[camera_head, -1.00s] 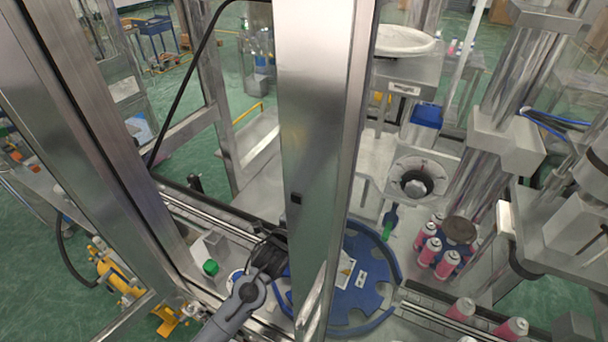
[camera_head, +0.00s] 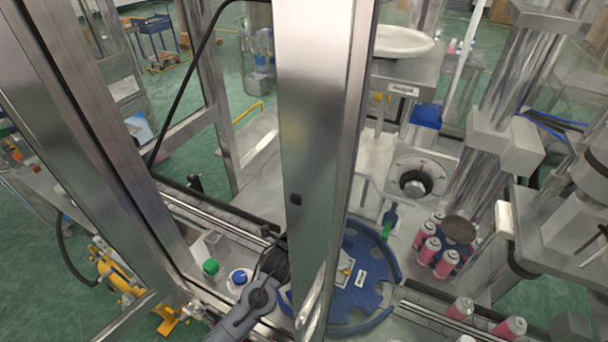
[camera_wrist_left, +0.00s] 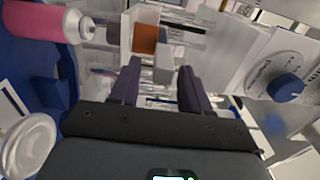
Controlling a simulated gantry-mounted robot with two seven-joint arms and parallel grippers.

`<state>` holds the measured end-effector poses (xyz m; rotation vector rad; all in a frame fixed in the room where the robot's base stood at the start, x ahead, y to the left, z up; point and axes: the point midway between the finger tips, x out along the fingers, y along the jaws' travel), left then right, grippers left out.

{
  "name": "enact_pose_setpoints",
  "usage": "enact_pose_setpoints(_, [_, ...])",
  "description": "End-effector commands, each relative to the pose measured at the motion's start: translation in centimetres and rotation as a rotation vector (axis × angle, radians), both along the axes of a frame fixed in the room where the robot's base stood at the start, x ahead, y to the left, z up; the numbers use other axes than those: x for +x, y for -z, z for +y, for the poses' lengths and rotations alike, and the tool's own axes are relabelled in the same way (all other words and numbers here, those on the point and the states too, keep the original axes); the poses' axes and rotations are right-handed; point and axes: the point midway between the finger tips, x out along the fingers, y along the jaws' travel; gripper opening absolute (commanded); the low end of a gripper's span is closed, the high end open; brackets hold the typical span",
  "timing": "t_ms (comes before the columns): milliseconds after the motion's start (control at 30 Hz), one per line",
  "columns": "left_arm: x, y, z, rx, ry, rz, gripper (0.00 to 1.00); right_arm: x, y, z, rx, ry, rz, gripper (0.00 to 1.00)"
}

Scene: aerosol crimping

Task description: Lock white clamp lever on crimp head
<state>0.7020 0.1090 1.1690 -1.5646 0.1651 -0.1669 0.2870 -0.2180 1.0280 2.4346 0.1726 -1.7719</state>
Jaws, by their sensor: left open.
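A small white upright piece (camera_head: 505,219) sits on the edge of the grey machine head at the right in the head view. It may be the clamp lever, but I cannot tell for sure. My left gripper (camera_head: 277,258) is at lower centre, partly hidden by the steel post and far to the left of that piece. In the left wrist view its two dark fingers (camera_wrist_left: 157,88) are apart, with nothing clearly held between them. A grey block (camera_wrist_left: 163,63) shows beyond the fingers. My right gripper is in neither view.
A broad steel post (camera_head: 318,130) blocks the centre. A blue round table (camera_head: 372,308) lies right of my left gripper. Pink cans (camera_head: 430,250) stand beyond it; one pink can (camera_wrist_left: 40,22) shows in the wrist view. A dial with a blue knob (camera_wrist_left: 286,88) is at right.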

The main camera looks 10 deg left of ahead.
Motion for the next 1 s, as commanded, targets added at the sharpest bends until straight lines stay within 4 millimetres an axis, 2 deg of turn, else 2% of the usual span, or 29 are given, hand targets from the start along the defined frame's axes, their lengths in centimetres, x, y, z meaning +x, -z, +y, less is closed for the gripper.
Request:
enact_pose_setpoints(433, [-0.5, -0.1, 0.2, 0.000, -0.001, 0.001, 0.47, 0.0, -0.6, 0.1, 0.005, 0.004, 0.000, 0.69])
enact_pose_setpoints(1000, [-5.6, -0.2, 1.3, 0.000, -0.001, 0.002, 0.47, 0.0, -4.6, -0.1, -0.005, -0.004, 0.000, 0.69])
